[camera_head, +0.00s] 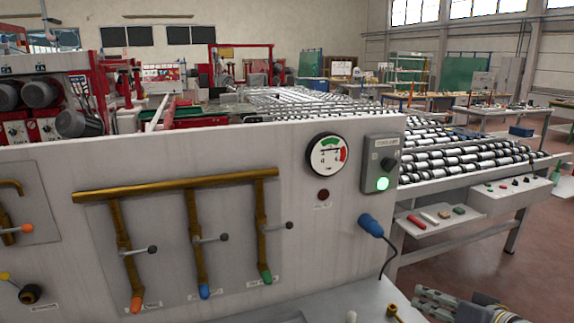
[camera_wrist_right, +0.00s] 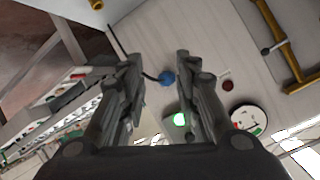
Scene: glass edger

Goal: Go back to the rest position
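My right gripper (camera_head: 470,307) shows at the bottom right of the head view, low in front of the grey machine panel (camera_head: 300,220) and to the right of it. In the right wrist view my right gripper (camera_wrist_right: 157,66) has its two dark fingers apart, with nothing between them. Beyond the fingers are the blue plug (camera_wrist_right: 167,78) with its dark cable and the lit green button (camera_wrist_right: 180,119); the gripper appears clear of both. My left gripper is in neither view.
The panel carries a gauge (camera_head: 328,155), a switch box (camera_head: 381,163), the blue plug (camera_head: 370,225) and brass pipes (camera_head: 175,185) with levers. A roller conveyor (camera_head: 470,155) with a control shelf (camera_head: 500,192) stands behind at right. Red floor (camera_head: 450,268) is open between them.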

